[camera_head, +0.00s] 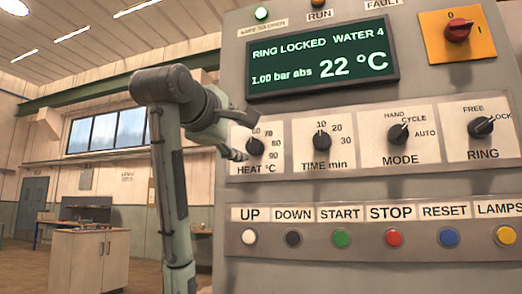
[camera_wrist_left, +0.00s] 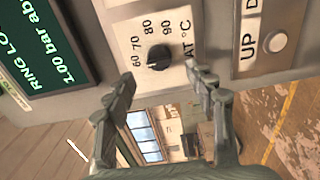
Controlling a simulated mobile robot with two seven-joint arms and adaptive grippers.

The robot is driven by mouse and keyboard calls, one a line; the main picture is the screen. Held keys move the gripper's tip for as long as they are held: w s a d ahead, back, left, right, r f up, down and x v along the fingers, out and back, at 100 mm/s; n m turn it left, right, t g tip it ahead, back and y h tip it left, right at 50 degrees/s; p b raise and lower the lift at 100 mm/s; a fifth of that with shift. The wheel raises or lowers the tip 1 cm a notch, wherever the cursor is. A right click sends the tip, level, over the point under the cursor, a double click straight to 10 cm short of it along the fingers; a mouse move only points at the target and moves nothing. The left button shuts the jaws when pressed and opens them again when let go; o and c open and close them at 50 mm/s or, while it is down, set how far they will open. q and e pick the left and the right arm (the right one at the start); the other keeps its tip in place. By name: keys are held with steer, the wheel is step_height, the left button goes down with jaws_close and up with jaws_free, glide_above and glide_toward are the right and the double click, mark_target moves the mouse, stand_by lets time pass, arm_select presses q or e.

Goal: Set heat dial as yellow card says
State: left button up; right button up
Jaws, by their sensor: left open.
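The heat dial (camera_head: 255,146) is a black knob on a white plate marked HEAT °C, on the upright grey panel. In the head view my left gripper (camera_head: 243,138) is in front of it from the left, its fingers partly covering the plate. In the left wrist view the dial (camera_wrist_left: 159,57) shows beyond and between the spread fingertips of my open left gripper (camera_wrist_left: 165,78), with nothing held. Marks 60, 70, 80 and 90 are legible there; the pointer's exact setting is hard to tell. I see no yellow card. My right gripper is out of view.
The TIME dial (camera_head: 321,142), MODE dial (camera_head: 398,133) and RING dial (camera_head: 481,127) continue the row. Several push buttons sit below, including red STOP (camera_head: 394,238). The display (camera_head: 322,60) reads RING LOCKED, WATER 4, 22 °C. A cabinet (camera_head: 88,258) stands left.

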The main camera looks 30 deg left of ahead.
mark_target(251, 144)
arm_select(q)
steer(key=p+x, duration=0.1)
steer(key=x, duration=0.4)
steer(key=shift+w+a, duration=0.3)
steer(key=shift+w, duration=0.25)
steer(key=shift+w+a, duration=0.1)
steer(key=shift+w, duration=0.15)
steer(key=c, duration=1.2)
steer(key=shift+o, duration=0.2)
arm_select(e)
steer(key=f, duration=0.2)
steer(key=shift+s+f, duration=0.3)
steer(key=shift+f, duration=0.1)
